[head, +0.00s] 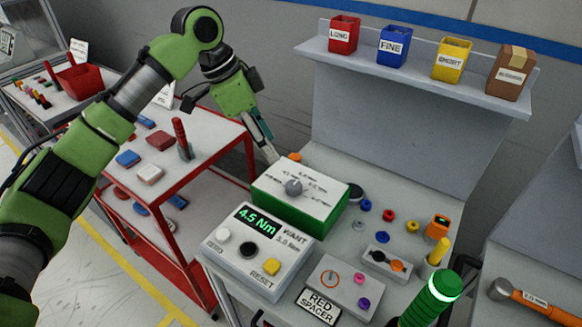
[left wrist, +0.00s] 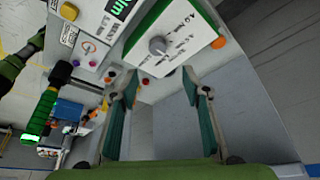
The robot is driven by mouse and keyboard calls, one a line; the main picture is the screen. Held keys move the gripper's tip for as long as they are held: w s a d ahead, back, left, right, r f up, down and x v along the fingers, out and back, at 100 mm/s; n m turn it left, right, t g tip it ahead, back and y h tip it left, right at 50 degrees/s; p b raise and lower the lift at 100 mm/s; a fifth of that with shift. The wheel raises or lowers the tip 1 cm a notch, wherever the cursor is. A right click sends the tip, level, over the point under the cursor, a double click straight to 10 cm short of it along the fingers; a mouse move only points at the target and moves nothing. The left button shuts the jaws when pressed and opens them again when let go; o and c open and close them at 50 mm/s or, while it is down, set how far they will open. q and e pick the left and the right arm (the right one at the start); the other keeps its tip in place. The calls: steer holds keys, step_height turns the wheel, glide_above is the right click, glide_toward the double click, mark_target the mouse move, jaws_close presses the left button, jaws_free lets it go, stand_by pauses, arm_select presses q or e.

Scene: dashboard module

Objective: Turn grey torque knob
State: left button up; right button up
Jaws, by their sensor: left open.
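The grey torque knob (head: 293,187) stands on the white top of a green-sided box (head: 322,222) with printed labels around it. In the left wrist view the knob (left wrist: 158,45) lies ahead of the fingertips, between their lines. My left gripper (head: 268,152) is behind and left of the box in the head view, pointing down, apart from the knob. In the left wrist view my left gripper (left wrist: 159,80) has its fingers spread, with nothing between them. A display (head: 257,220) in front of the box reads 4.5 Nm; its "WANT" value is too small to read surely. My right gripper does not show.
White, black and yellow buttons (head: 271,266) sit before the display. Small coloured parts (head: 388,215) lie right of the box. A green-topped cylinder (head: 436,291) stands at front right. Labelled bins (head: 393,46) line the back shelf. A red-framed cart (head: 165,172) stands left.

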arm_select(q)
steer(key=p, duration=0.2)
glide_above(294, 185)
steer(key=a, duration=0.2)
steer(key=f, duration=0.8)
steer(key=shift+s+a, duration=0.2)
steer(key=shift+s, duration=0.1)
steer(key=x, duration=0.3)
steer(key=shift+w+d+f, duration=0.1)
steer(key=shift+f, duration=0.2)
steer(key=shift+d+f, duration=0.15)
steer(key=shift+f, duration=0.3)
steer(key=shift+w+f, duration=0.1)
steer(key=c, duration=1.1)
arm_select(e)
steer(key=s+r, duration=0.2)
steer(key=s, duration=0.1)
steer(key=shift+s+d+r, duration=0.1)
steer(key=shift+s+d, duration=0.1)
